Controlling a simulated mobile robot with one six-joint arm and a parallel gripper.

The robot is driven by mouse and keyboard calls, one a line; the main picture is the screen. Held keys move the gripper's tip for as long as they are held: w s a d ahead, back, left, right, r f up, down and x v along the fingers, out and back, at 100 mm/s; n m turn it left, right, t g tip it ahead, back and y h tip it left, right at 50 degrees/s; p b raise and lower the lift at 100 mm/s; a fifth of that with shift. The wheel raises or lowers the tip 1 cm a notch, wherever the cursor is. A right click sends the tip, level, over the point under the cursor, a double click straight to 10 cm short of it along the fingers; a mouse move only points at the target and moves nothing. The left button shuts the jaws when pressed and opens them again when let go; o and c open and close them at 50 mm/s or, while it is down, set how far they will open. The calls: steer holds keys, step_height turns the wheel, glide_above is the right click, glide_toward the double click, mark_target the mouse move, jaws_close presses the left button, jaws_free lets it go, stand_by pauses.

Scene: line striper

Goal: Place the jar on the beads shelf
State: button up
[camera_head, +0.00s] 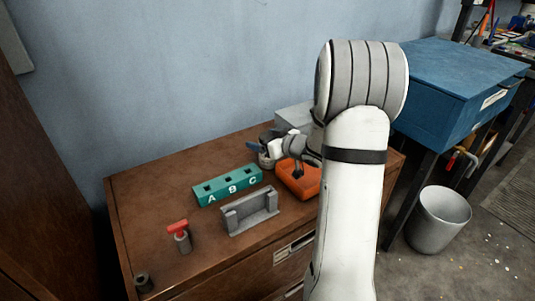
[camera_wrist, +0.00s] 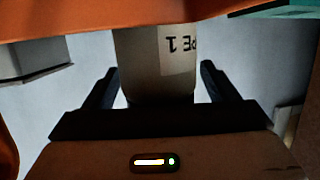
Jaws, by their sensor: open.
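A grey jar (camera_wrist: 150,60) with a pale label stands between the two fingers of my gripper (camera_wrist: 158,70) in the wrist view. The label's partly seen lettering, ending in "PE 1", appears upside down. The fingers are open, one on each side of the jar, with a visible gap on both sides. In the head view my gripper (camera_head: 262,148) is at the back of the brown cabinet top, and the jar (camera_head: 266,161) is partly hidden by it. I see no shelf marked for beads in either view.
An orange holder (camera_head: 299,182) is close to the jar; a teal block (camera_head: 228,184) marked A, B, C sits left of it. A grey bracket (camera_head: 250,212), a red-topped piece (camera_head: 180,235) and a dark cylinder (camera_head: 144,282) are in front. A grey box (camera_head: 295,117) is behind.

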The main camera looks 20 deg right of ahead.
steer(key=shift+c, duration=0.6)
steer(key=shift+r, duration=0.1)
steer(key=c, duration=1.4)
